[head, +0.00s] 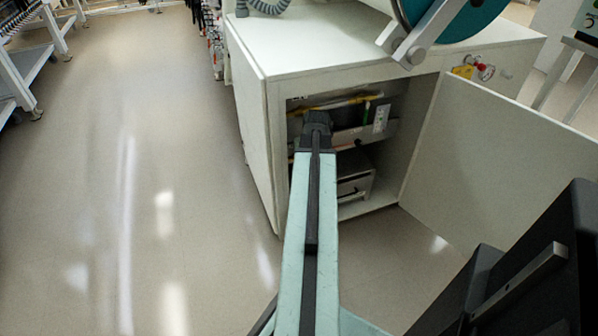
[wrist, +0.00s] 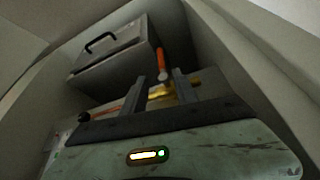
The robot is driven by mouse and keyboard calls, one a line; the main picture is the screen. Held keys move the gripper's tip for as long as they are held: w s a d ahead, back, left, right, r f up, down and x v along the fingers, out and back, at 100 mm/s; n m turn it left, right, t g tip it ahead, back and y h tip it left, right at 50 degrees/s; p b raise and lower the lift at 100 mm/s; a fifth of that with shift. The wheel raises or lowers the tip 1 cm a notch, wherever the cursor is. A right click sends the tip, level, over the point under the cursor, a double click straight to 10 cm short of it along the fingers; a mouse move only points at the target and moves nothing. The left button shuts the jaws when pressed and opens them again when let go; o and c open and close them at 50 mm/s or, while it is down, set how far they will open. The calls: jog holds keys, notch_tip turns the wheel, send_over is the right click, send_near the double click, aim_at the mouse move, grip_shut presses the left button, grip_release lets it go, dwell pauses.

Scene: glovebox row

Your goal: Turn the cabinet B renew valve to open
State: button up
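An orange lever (wrist: 162,59) with a pale end stands over brass-coloured fittings (wrist: 160,92) inside the open cabinet, in the wrist view. It looks like the valve handle; no label naming it is readable. My gripper (wrist: 160,80) is open, its two fingers apart, one either side of the lever's pale end in the picture. I cannot tell whether they touch it. In the head view my gripper (head: 317,117) reaches into the cabinet (head: 270,120) and hides what is directly ahead. A yellow pipe (head: 335,102) and a green part (head: 366,112) show beyond it.
The cabinet door (head: 490,155) stands open to the right. A grey box with a black handle (wrist: 110,55) sits inside the cabinet. A red fitting (head: 485,71) with a yellow tag is on the cabinet's outer face. The floor (head: 130,190) at left is clear.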

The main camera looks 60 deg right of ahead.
jog(key=b+x, duration=1)
jog(key=x, duration=0.2)
jog(key=shift+w+b, duration=0.15)
jog(key=shift+b, duration=0.2)
jog(key=shift+a, duration=0.15)
grip_shut()
jog(key=shift+r, duration=0.1)
dwell(0.4)
